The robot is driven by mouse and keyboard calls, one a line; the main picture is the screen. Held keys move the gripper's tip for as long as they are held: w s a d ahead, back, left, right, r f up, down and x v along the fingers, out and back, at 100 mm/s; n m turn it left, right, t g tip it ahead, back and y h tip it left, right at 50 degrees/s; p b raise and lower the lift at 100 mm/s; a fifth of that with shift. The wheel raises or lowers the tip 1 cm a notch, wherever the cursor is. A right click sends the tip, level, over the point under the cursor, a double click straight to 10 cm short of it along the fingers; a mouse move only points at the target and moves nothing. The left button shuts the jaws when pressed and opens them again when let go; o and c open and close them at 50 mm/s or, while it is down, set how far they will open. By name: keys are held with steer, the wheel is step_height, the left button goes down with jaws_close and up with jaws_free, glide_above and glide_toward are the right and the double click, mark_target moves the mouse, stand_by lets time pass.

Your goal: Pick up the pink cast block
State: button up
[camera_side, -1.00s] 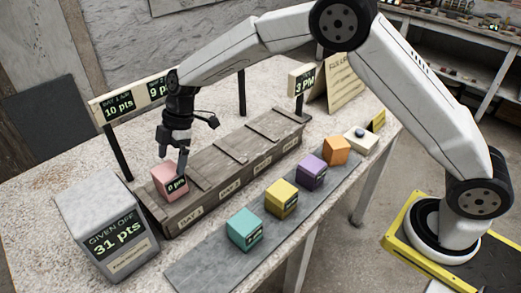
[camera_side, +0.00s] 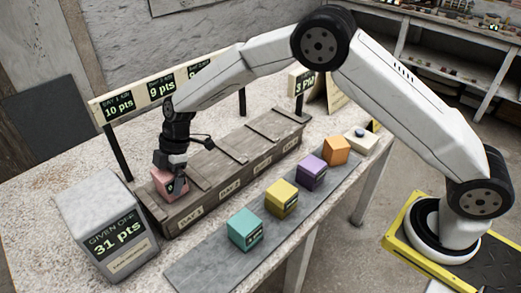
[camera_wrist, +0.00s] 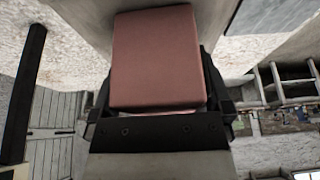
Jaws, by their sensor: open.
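The pink cast block (camera_side: 158,188) sits at the near left end of the dark wooden rack, in the bay marked DAY 1. My gripper (camera_side: 173,184) is lowered over it, with its fingers around the block's upper part and covering some of it. In the wrist view the pink block (camera_wrist: 155,58) fills the upper middle, between the dark jaws of my gripper (camera_wrist: 160,108). The jaws are open. Whether a finger touches the block cannot be told.
The wooden rack (camera_side: 225,203) has several slatted bays. A grey box reading 31 pts (camera_side: 108,232) stands close at left. Teal (camera_side: 245,230), yellow (camera_side: 282,198), purple (camera_side: 311,172) and orange (camera_side: 336,150) blocks line the grey strip in front. A sign rail (camera_side: 133,101) stands behind.

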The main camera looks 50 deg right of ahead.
mark_target(165, 171)
stand_by(0.3)
jaws_close()
steer(key=shift+r, duration=0.1)
steer(key=shift+r, duration=0.4)
step_height(165, 171, up, 3)
steer(key=shift+s+f, duration=0.1)
steer(key=shift+f, duration=0.1)
steer(key=s+d+r, duration=0.5)
steer(key=s+r, duration=0.4)
steer(key=s, duration=0.3)
steer(key=shift+s+r, duration=0.2)
steer(key=shift+s, duration=0.2)
